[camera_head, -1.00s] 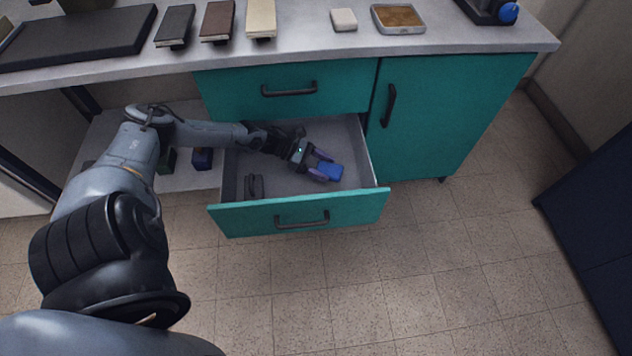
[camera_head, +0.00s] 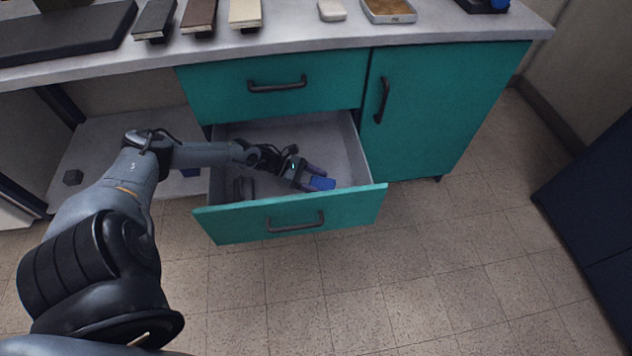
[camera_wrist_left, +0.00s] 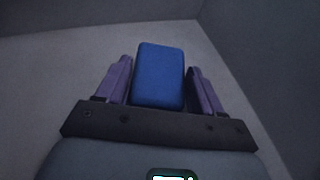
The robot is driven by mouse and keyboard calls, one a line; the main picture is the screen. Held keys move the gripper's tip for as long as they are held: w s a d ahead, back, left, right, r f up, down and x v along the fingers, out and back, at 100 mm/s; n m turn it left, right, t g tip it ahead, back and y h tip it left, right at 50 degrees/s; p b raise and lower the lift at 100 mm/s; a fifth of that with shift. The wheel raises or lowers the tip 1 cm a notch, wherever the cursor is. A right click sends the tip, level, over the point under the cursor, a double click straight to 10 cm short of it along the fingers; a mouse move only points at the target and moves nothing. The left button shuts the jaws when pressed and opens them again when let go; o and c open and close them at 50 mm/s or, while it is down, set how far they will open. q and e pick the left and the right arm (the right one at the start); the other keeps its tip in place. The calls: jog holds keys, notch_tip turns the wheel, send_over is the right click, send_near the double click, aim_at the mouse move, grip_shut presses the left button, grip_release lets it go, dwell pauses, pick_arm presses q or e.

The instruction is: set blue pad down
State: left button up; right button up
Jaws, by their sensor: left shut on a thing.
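The blue pad (camera_head: 321,184) is between the fingers of my left gripper (camera_head: 314,178), inside the open lower drawer (camera_head: 345,150). In the left wrist view the pad (camera_wrist_left: 160,75) is a rounded blue block, with a purple finger on each side of my left gripper (camera_wrist_left: 160,85). The gripper is shut on it. The pad is low in the drawer, close to its front panel; I cannot tell whether it touches the drawer floor. My right gripper is not in view.
A dark object (camera_head: 243,188) lies in the drawer's left part. The teal drawer front (camera_head: 290,217) stands out from the cabinet. The counter above (camera_head: 290,46) holds several covers, a white block (camera_head: 332,10) and a tray (camera_head: 389,11). The drawer's back right is clear.

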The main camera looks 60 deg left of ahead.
pick_arm(q)
jog(key=shift+f, duration=0.1)
jog(key=o, duration=1)
